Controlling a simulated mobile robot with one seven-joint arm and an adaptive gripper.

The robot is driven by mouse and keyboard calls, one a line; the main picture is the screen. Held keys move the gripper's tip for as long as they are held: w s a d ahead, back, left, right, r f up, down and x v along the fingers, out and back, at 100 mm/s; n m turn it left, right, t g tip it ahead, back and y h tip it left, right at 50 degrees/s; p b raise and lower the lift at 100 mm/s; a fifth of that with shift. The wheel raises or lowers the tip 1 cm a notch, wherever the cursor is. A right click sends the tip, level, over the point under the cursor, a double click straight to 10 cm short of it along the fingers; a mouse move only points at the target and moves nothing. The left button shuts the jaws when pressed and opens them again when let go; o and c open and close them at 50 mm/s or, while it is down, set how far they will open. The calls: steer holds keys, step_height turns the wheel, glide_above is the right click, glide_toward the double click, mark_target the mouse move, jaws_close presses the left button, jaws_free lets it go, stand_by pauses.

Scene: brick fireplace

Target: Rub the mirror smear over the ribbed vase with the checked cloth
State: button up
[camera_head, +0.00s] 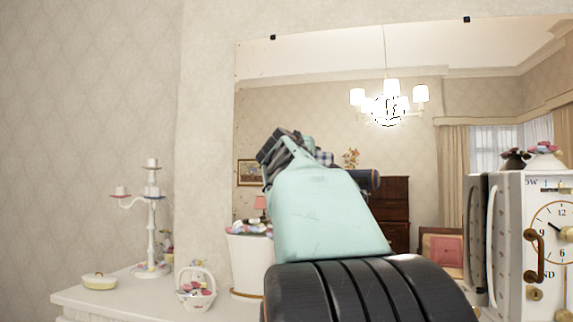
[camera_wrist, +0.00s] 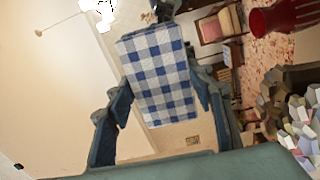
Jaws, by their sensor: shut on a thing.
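The checked cloth, blue and white, is between the fingers of my gripper in the wrist view (camera_wrist: 160,75). My gripper (camera_head: 290,148) is shut on it, and a bit of the cloth (camera_head: 323,157) shows past the fingers in the head view. My gripper is raised in front of the large mirror (camera_head: 480,95); I cannot tell whether the cloth touches the glass. A red ribbed vessel, perhaps the ribbed vase (camera_wrist: 285,17), shows at the upper right of the wrist view. I cannot make out the smear for sure; my arm hides part of the mirror.
The white mantel shelf (camera_head: 115,297) holds a candelabrum (camera_head: 150,220), a small yellow dish (camera_head: 99,282), a basket (camera_head: 196,288) and a white pot (camera_head: 247,262). A white clock (camera_head: 548,240) stands close at the right. The chandelier (camera_head: 390,98) shows in the mirror.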

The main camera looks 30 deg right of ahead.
steer(key=shift+s+d, duration=1.15)
steer(key=shift+s, duration=0.1)
steer(key=w+a, duration=0.8)
steer(key=w, duration=0.1)
steer(key=shift+b, duration=0.35)
steer(key=shift+a, duration=0.1)
steer(key=b+v, duration=0.3)
steer(key=v, duration=0.3)
steer(key=shift+b, duration=0.3)
